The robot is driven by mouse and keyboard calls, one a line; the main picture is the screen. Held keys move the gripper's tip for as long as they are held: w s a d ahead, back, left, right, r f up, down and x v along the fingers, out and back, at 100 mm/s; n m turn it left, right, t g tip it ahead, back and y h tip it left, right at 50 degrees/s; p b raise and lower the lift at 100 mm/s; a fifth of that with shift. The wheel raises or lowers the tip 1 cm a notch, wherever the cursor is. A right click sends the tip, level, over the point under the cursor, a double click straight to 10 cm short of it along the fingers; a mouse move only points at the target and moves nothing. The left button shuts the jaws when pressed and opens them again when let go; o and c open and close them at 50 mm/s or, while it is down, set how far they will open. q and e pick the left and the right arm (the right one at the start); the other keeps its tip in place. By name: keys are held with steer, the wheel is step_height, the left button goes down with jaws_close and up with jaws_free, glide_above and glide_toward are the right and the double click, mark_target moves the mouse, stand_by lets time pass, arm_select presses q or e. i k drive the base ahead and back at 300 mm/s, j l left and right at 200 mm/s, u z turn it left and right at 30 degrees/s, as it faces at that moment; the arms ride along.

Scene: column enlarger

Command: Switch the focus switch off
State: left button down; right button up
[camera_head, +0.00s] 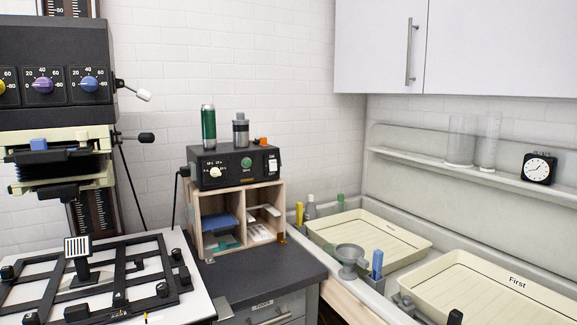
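A black control box (228,173) sits on top of a small wooden shelf unit, left of the middle. Its front has a white dial knob (215,172), a green round button (246,162) and a white switch (271,164) near the right end. The switch's label and rocker position are too small to read. Neither of my grippers shows in this view, and nothing covers the front of the box.
A green cylinder (208,127), a grey canister (241,131) and an orange item stand on the box. The enlarger (55,75) and its easel (100,275) are at left. Cream trays (367,236) lie in the sink at right. Free space lies before the box.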

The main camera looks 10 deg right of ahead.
mark_target(273, 164)
steer(key=i+l+z, duration=0.1)
steer(key=i+l, duration=0.8)
steer(key=i, duration=0.1)
